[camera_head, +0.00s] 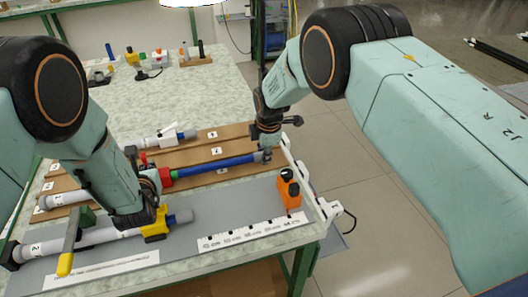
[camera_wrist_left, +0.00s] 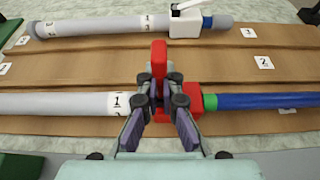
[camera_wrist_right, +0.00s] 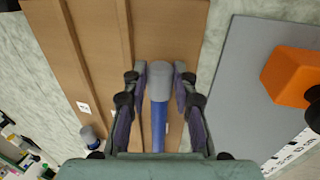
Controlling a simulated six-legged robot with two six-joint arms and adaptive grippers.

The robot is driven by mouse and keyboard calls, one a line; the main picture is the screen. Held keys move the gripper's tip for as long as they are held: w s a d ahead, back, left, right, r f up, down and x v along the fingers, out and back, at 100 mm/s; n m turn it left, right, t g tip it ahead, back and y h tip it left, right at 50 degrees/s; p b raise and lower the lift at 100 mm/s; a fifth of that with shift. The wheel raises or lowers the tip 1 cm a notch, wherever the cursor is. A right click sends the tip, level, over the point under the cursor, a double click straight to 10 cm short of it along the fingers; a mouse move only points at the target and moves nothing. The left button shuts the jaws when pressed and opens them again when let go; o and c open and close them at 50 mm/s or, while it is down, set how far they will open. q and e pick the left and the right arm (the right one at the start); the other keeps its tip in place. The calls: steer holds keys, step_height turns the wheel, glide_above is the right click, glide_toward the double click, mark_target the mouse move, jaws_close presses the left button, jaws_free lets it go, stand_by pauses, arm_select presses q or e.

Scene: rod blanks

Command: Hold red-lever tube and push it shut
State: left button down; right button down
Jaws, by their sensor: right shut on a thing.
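The red-lever tube lies across the brown board: a grey outer tube (camera_wrist_left: 60,104) labelled 1, a red block with an upright red lever (camera_wrist_left: 159,58), a green collar (camera_wrist_left: 210,102) and a blue rod (camera_head: 215,166) with a grey end (camera_wrist_right: 159,76). My left gripper (camera_head: 150,185) is over the red block; in the left wrist view its fingers (camera_wrist_left: 160,82) stand either side of the lever, and whether they press on it cannot be told. My right gripper (camera_head: 266,153) is shut on the rod's grey end, at the board's right end.
A white-lever tube (camera_head: 165,138) lies behind on the same board. A yellow-collared tube (camera_head: 100,237) lies in front on the grey mat, with a ruler (camera_head: 255,231) and an orange block (camera_head: 289,193). Small parts (camera_head: 145,60) stand at the back; the table between is clear.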

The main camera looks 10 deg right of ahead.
mark_target(221, 163)
steer(key=a, duration=0.8)
steer(key=s+a, duration=0.1)
steer(key=a, duration=0.4)
steer(key=c, duration=1)
jaws_free()
steer(key=shift+c, duration=0.2)
steer(key=shift+w, duration=0.1)
steer(key=d, duration=0.8)
steer(key=w+d, duration=0.1)
steer(key=d, duration=0.4)
steer(key=v, duration=1.1)
steer(key=w+d+r+n+t+h, duration=0.2)
steer(key=w+d+r+n+t, duration=0.2)
steer(key=w+n, duration=0.2)
steer(key=shift+w+n+t, duration=0.3)
steer(key=shift+w+t, duration=0.05)
steer(key=shift+t, duration=0.05)
